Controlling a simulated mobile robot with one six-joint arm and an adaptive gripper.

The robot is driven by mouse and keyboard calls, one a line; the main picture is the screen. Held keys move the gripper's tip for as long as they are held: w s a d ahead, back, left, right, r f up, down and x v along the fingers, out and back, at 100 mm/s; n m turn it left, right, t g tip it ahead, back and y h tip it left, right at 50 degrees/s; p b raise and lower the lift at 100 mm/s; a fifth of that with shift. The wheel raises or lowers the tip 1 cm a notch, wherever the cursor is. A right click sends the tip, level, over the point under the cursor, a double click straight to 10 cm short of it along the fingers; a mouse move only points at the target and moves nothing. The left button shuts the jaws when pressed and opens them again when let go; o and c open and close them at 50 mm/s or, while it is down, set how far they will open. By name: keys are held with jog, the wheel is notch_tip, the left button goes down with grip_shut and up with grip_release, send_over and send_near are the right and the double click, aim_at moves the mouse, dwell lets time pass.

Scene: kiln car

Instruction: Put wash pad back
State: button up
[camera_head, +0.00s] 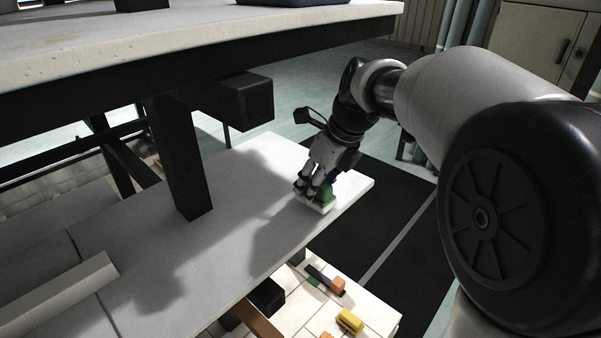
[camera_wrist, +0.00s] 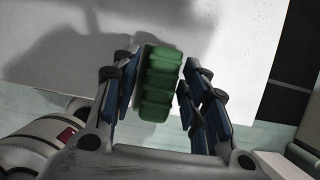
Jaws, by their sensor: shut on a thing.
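The wash pad has a green ridged grip (camera_wrist: 160,85) on top and a pale pad (camera_head: 318,206) below. In the head view its green part (camera_head: 325,194) shows near the right end of the middle white shelf (camera_head: 235,215). My gripper (camera_head: 313,187) is shut on the green grip from above, with a finger on each side in the wrist view (camera_wrist: 155,95). The pad is at or just above the shelf surface; I cannot tell if it touches. Its underside is hidden.
A lower tiled shelf (camera_head: 380,316) holds a yellow object (camera_head: 349,321), a dark bar with an orange end (camera_head: 337,285) and other small pieces. A dark post (camera_head: 181,160) and a projecting beam (camera_head: 240,101) stand left of my gripper. The upper slab (camera_head: 100,50) overhangs the left side.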

jog(key=w+a, duration=0.1)
jog(key=w+a+f, duration=0.1)
jog(key=shift+w+a, duration=0.4)
jog(key=shift+s, duration=0.1)
jog(key=shift+f, duration=0.15)
jog(key=o, duration=1.3)
jog(key=shift+f+b, duration=0.1)
jog(key=shift+b, duration=0.4)
